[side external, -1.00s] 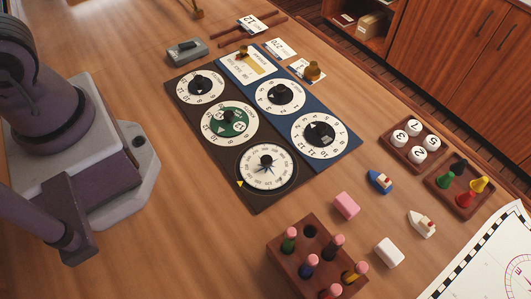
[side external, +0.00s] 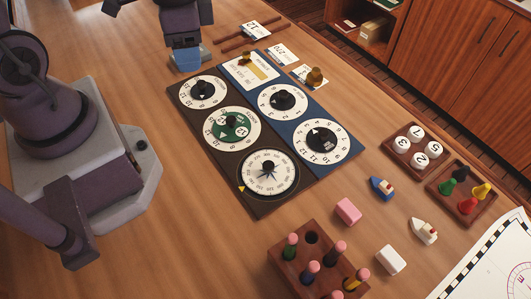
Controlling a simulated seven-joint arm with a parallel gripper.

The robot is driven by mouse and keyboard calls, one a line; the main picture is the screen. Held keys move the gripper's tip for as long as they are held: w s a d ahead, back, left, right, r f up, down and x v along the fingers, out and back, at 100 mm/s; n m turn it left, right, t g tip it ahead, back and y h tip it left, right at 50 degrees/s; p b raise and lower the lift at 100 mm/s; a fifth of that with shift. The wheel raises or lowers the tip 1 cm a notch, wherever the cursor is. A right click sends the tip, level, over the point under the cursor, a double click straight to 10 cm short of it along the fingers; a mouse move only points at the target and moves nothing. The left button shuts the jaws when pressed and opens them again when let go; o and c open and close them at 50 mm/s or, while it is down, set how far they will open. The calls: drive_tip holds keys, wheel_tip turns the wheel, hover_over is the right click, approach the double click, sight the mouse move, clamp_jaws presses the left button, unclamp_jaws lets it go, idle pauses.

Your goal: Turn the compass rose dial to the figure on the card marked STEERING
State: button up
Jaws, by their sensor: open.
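The compass rose dial (side external: 268,182) is the white round dial with a dark star and centre knob, at the near end of the dark panel. A small yellow marker (side external: 241,189) sits at its lower-left rim. A white card reading 270 (side external: 281,53) lies beyond the panels; another card (side external: 256,29) reads 12, and a third (side external: 301,71) is partly under a brass piece. I cannot read which card is marked STEERING. My gripper (side external: 186,62) is at the top left, beyond the dark panel's far end and well away from the compass dial. Its fingers are small here, with nothing visible between them.
Other knobbed dials, such as the green-centred one (side external: 231,141), fill the dark and blue panels. A wooden peg block (side external: 290,262), a pink block (side external: 348,211), a white block (side external: 390,260) and toy boats (side external: 382,187) stand nearer. Trays (side external: 468,206) are at the right.

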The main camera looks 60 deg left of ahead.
drive_tip(key=w+d+f+m+h, duration=0.1)
drive_tip(key=d+f+m+h, duration=0.2)
drive_tip(key=d+f+m, duration=0.35)
drive_tip(key=m+t+h, duration=0.1)
drive_tip(key=m+h, duration=0.1)
drive_tip(key=m, duration=0.3)
approach(268, 164)
drive_tip(key=x, duration=0.8)
drive_tip(key=shift+f, duration=0.25)
drive_tip(key=shift+c, duration=0.5)
drive_tip(key=c, duration=0.8)
drive_tip(key=shift+c, duration=0.2)
drive_tip(key=shift+n+y, duration=0.3)
drive_tip(key=shift+n, duration=0.05)
